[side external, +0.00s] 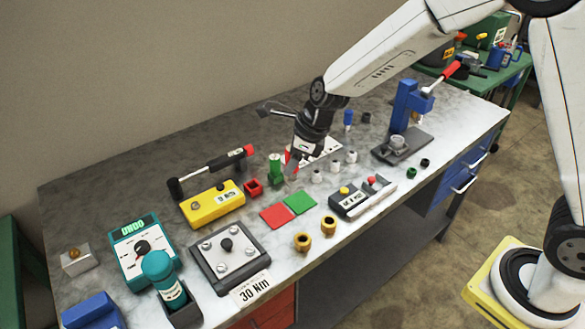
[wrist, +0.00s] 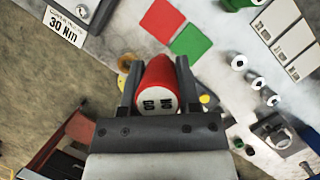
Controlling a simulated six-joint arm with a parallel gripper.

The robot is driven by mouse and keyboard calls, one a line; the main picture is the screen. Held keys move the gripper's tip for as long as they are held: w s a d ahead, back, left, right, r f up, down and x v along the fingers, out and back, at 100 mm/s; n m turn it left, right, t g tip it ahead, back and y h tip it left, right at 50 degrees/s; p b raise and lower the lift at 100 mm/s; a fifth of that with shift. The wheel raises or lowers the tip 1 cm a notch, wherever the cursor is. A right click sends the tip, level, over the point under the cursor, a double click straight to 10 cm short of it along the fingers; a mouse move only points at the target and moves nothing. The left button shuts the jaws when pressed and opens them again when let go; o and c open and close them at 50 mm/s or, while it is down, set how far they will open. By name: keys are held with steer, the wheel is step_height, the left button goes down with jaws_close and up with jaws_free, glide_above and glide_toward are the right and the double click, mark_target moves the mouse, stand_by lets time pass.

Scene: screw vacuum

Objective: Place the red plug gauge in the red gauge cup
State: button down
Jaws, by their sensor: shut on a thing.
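The red plug gauge (wrist: 160,85) is between the two fingers of my gripper (wrist: 157,72) in the wrist view, its white marked end toward the camera. In the side external view my gripper (side external: 292,166) is over the bench, with a sliver of red showing beside its fingers. The red gauge cup (side external: 253,187) stands on the bench to the left of my gripper, apart from it. I cannot make out the cup in the wrist view. The gauge's far end is hidden.
A green gauge (side external: 275,165) stands between the red cup and my gripper. The yellow meter (side external: 212,203) is left of the cup. Red (side external: 277,216) and green (side external: 300,202) squares lie in front. Several small white parts (side external: 335,167) stand right of my gripper.

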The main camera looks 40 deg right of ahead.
steer(key=w+f, duration=0.2)
steer(key=w, duration=0.2)
steer(key=w+a+f, duration=0.1)
steer(key=w+f, duration=0.2)
steer(key=w, duration=0.1)
steer(key=w+a+f, duration=0.1)
steer(key=w+f, duration=0.2)
steer(key=w, duration=0.1)
steer(key=shift+w+a+f, duration=0.1)
steer(key=shift+a, duration=0.15)
steer(key=shift+w+a+f, duration=0.1)
steer(key=shift+w+f, duration=0.4)
steer(key=shift+f, duration=0.05)
steer(key=shift+f, duration=0.1)
steer(key=shift+w+f, duration=0.15)
steer(key=shift+w, duration=0.05)
steer(key=shift+f, duration=1.6)
steer(key=shift+f, duration=0.1)
